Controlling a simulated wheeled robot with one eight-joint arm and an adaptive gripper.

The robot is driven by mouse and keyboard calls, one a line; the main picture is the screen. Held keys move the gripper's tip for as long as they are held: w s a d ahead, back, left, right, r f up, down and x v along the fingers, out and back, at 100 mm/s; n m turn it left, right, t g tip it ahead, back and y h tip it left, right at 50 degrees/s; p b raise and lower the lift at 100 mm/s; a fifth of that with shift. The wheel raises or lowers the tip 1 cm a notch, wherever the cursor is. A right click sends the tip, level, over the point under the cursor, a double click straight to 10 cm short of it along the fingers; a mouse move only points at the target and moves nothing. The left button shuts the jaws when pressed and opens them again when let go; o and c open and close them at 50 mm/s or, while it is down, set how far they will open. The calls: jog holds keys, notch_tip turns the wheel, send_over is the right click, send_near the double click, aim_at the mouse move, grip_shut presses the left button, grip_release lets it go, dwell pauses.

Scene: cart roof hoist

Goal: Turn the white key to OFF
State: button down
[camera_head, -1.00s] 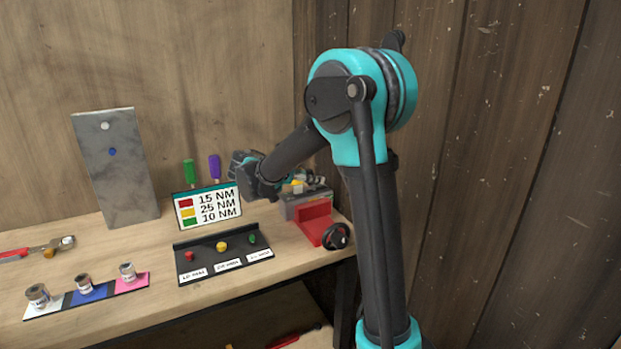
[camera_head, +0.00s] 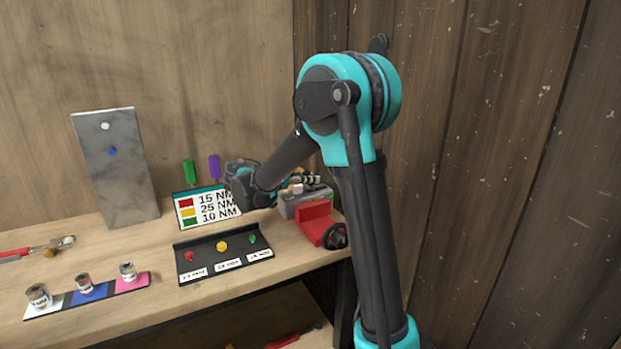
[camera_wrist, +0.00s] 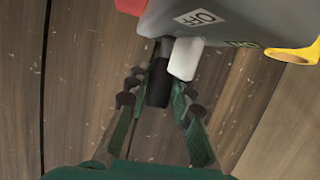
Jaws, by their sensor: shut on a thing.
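The white key (camera_wrist: 184,58) sticks out of a grey box (camera_wrist: 225,22) in the wrist view. An OFF label is on the box face above the key, and a green ON label is to its right. My gripper (camera_wrist: 166,88) reaches up to the key from below, with its fingers closed in at the key's near end. A dark piece lies against the key's left side. The finger contact is partly hidden. In the head view the grey box (camera_head: 290,208) stands at the bench's right end, and my wrist hides part of it; the key cannot be made out there.
A red part (camera_head: 315,222) and a black handwheel (camera_head: 336,236) are at the box's front. A yellow ring (camera_wrist: 295,53) is close by on the right in the wrist view. A dark panel with coloured knobs (camera_head: 224,256) and a torque sign (camera_head: 205,207) stand to the left.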

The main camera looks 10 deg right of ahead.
jog(key=shift+s+a+f+t+h, duration=0.1)
jog(key=shift+a+f+t+h, duration=0.15)
jog(key=shift+a+h, duration=0.25)
jog(key=c, duration=1.3)
grip_release()
jog(key=v, duration=1.2)
jog(key=shift+s, duration=0.1)
